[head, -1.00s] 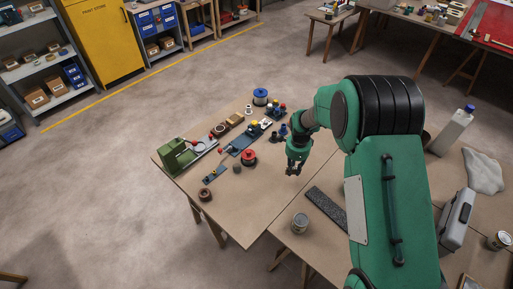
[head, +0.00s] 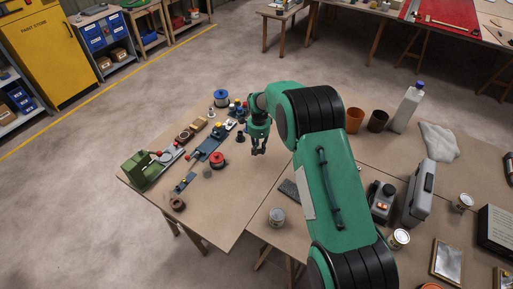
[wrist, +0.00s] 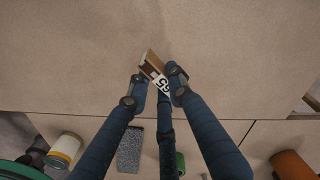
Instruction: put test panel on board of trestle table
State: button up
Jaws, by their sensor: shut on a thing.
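The test panel (wrist: 152,66) is a small piece with a brown face, a pale edge and a white label reading "65". In the wrist view it sits tilted between the fingertips of my gripper (wrist: 154,88), which is shut on it. In the head view my gripper (head: 258,151) hangs over the right part of the left trestle table's board (head: 225,215); the panel cannot be made out there. That bare brown board also fills the upper wrist view (wrist: 60,60). I cannot tell the panel's exact height above it.
Tools, spools and a green machine (head: 142,170) crowd the board's left and far side. Its near right part is clear. Across the seam are a tin (head: 277,217), a dark grey bar (head: 289,189), a terracotta cup (head: 354,120) and a grey case (head: 420,192).

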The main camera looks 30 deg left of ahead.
jog(key=shift+w+a+f, duration=0.15)
jog(key=shift+w+a, duration=0.7)
jog(key=shift+w, duration=0.1)
jog(key=shift+w+a+f, duration=0.1)
jog(key=shift+w+a, duration=0.75)
jog(key=shift+w, duration=0.05)
jog(key=shift+f+b, duration=0.35)
jog(key=shift+f, duration=1.45)
jog(key=shift+f, duration=0.1)
jog(key=o, duration=1)
notch_tip(320, 180, up, 12)
jog(key=shift+r+p, duration=0.15)
jog(key=shift+p, duration=0.35)
